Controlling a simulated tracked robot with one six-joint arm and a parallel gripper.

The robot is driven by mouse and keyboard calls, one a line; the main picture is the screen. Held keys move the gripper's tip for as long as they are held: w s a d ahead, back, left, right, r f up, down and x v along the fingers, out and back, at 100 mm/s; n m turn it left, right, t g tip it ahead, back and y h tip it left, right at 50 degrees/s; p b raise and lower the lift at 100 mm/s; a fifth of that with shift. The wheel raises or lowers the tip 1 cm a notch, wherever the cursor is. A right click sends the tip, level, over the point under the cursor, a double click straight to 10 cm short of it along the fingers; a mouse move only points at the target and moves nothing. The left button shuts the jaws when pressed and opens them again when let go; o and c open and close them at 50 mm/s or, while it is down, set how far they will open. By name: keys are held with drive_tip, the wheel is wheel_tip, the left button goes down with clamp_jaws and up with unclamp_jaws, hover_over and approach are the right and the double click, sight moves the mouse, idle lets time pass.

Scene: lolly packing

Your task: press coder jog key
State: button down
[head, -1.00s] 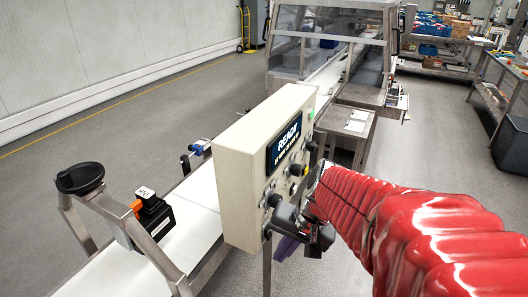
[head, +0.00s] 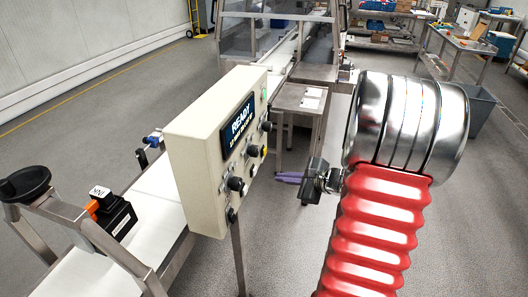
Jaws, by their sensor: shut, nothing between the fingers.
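The cream control box (head: 190,165) stands on a post beside the conveyor. Its dark screen (head: 238,125) reads READY, with a smaller line below that I cannot read surely. Several dark knobs or keys, including a knob (head: 236,184), a yellow part (head: 264,150) and a green part (head: 264,97), sit on the same face. I cannot tell which one is the jog key. My gripper (head: 280,178) has purple fingers, shut and empty, pointing left. It is to the right of the panel face, seemingly apart from it. A black unit with orange trim (head: 117,214) sits over the conveyor at left.
The white conveyor belt (head: 158,195) runs behind the box toward a clear-walled machine (head: 240,40). A black handwheel (head: 25,184) is at the left. A small steel table (head: 300,100) stands beyond the panel.

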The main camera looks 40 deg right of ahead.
sight(265, 151)
drive_tip(key=w+d+r+m+t+h, duration=0.1)
drive_tip(key=d+m+h, duration=0.3)
drive_tip(key=d, duration=0.5)
drive_tip(key=shift+w+d+r+m+t, duration=0.2)
drive_tip(key=shift+w+r+m+t, duration=0.05)
drive_tip(key=shift+r+m+t, duration=0.4)
drive_tip(key=shift+w, duration=0.1)
drive_tip(key=w+a, duration=0.5)
drive_tip(key=w, duration=0.2)
drive_tip(key=shift+a, duration=0.2)
idle(1.4)
drive_tip(key=shift+w+a, duration=0.25)
